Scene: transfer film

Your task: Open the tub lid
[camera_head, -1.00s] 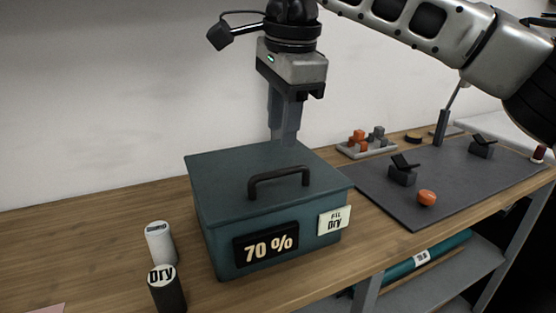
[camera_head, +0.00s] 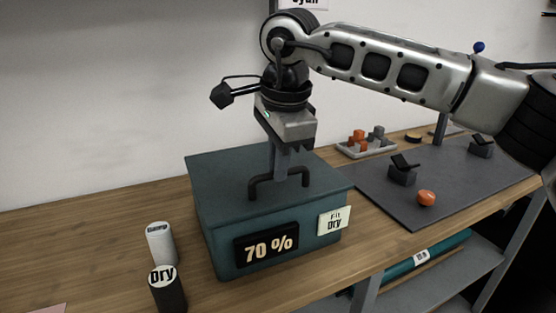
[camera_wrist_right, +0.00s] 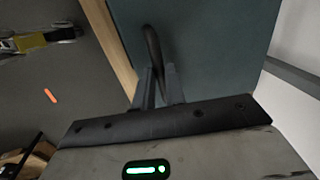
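The teal tub (camera_head: 225,235) stands on the wooden bench with its flat lid (camera_head: 225,175) lying shut on top. A dark arched handle (camera_head: 305,178) rises from the lid. My right gripper (camera_head: 280,178) points down at the handle, its fingers at the middle of the bar. In the right wrist view the handle (camera_wrist_right: 153,45) runs between the two fingertips (camera_wrist_right: 159,72); whether they press on it I cannot tell. My left gripper is not in view.
A white canister (camera_head: 161,245) and a black "Dry" canister (camera_head: 167,290) stand left of the tub. The bench at left is mostly clear.

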